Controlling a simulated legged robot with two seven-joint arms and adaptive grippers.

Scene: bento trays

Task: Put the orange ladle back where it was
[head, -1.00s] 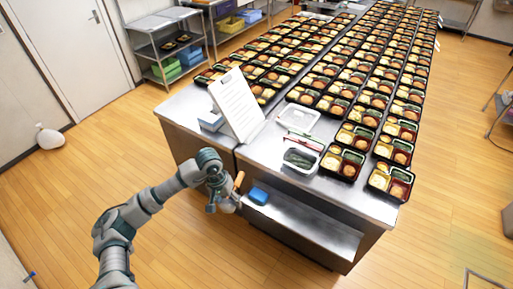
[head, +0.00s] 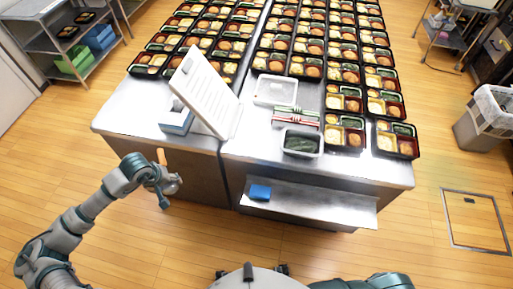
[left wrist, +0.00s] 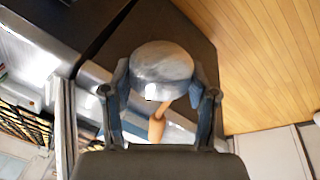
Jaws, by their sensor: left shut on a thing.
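The ladle has a shiny round metal bowl (left wrist: 162,65) and an orange-brown handle (left wrist: 157,124). My left gripper (left wrist: 160,82) is shut on it, with the bowl between the two fingers in the left wrist view. In the head view, my left gripper (head: 171,183) is in front of the near left side of the steel table, below the tabletop. The handle (head: 162,156) sticks up there, and the bowl is hard to make out. My right gripper is not in view.
The steel table (head: 240,155) carries rows of bento trays, a tilted white sheet (head: 205,93) and a container of dark green food (head: 300,143). A blue block (head: 260,192) lies on the lower shelf (head: 310,205). A grey bin (head: 488,120) stands right. Floor in front is clear.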

